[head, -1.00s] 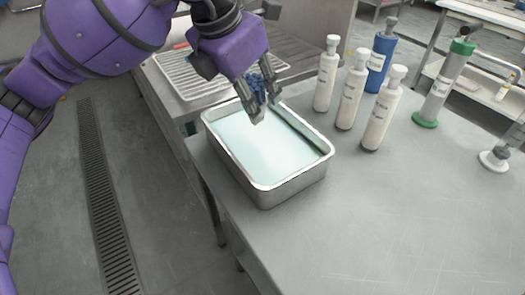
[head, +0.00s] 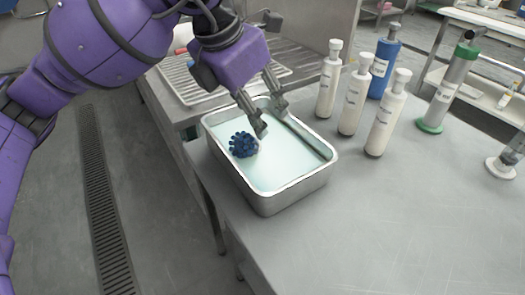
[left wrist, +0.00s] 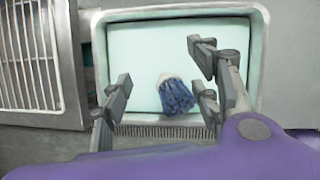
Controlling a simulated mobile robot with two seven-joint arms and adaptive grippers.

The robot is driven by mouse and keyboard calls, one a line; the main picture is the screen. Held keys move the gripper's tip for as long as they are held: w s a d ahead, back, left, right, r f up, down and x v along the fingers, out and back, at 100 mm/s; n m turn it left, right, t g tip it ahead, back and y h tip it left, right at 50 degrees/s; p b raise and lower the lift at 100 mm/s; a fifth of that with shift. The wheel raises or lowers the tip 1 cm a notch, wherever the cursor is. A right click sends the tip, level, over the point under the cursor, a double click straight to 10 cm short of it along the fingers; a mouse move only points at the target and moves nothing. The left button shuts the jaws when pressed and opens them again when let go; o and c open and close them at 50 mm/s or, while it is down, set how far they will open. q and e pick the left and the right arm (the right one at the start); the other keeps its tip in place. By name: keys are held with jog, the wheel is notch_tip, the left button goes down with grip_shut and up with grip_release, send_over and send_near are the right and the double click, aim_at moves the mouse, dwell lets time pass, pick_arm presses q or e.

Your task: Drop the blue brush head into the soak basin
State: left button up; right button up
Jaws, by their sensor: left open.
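The soak basin (head: 292,192) is a rectangular metal tray of pale, milky liquid on the steel table; its rim also shows in the left wrist view (left wrist: 262,60). The blue brush head (head: 243,145) is in the basin, toward its left side, partly in the liquid. In the left wrist view the brush head (left wrist: 177,95) shows blue bristles and a pale base. My left gripper (head: 270,118) is open and empty above the basin, with its fingers apart and clear of the brush head. My right gripper is not in view.
Several white bottles (head: 383,118) stand right of the basin, with a blue bottle (head: 383,62) and a green-based cylinder (head: 445,90) behind. A wire rack (head: 185,80) lies behind the basin at left. The table's front right is clear.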

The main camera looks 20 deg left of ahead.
pick_arm(q)
jog(key=v, duration=1.1)
jog(key=shift+s+r, duration=0.25)
jog(key=shift+r, duration=0.1)
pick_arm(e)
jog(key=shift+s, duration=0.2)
pick_arm(q)
jog(key=shift+f, duration=0.1)
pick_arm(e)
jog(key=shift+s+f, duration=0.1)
